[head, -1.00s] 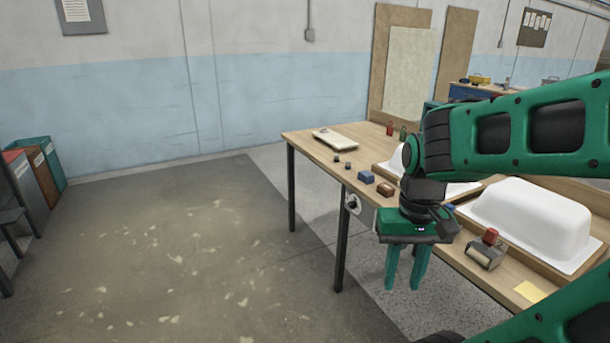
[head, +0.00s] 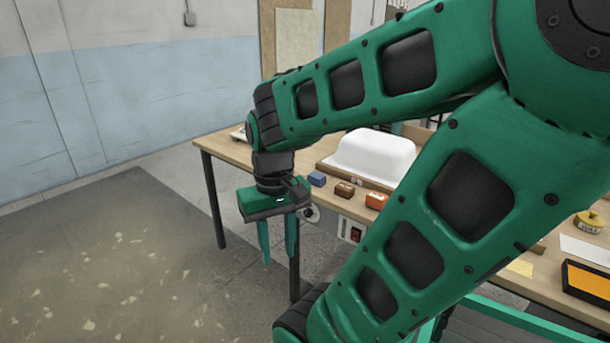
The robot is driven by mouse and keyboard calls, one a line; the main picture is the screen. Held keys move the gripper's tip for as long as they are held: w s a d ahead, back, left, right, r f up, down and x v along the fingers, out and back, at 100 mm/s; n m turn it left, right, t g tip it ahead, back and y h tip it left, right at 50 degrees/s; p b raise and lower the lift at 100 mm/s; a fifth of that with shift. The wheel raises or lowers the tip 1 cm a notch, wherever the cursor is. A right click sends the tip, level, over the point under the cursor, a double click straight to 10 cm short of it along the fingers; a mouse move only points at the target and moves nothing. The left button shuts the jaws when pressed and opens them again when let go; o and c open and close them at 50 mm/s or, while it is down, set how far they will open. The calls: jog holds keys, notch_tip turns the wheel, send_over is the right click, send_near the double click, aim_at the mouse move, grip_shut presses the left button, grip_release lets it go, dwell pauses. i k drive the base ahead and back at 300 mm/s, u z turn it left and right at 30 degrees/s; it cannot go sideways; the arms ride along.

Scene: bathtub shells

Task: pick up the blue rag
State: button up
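A small blue block-like item (head: 317,179) lies near the front edge of the wooden table (head: 215,148). I cannot tell whether it is the blue rag, and no other blue cloth shows. My gripper (head: 279,255) hangs with its fingers down, in front of the table's front edge and left of the blue item in the picture. The two green fingers are apart with nothing between them. My arm covers much of the table's middle.
A yellow roll (head: 589,222) and an orange-and-black tray (head: 588,284) are at the right. The floor at left is clear.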

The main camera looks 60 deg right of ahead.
aim_at(315, 178)
jog(key=z, duration=0.65)
jog(key=i, duration=1.1)
jog(key=z, duration=0.8)
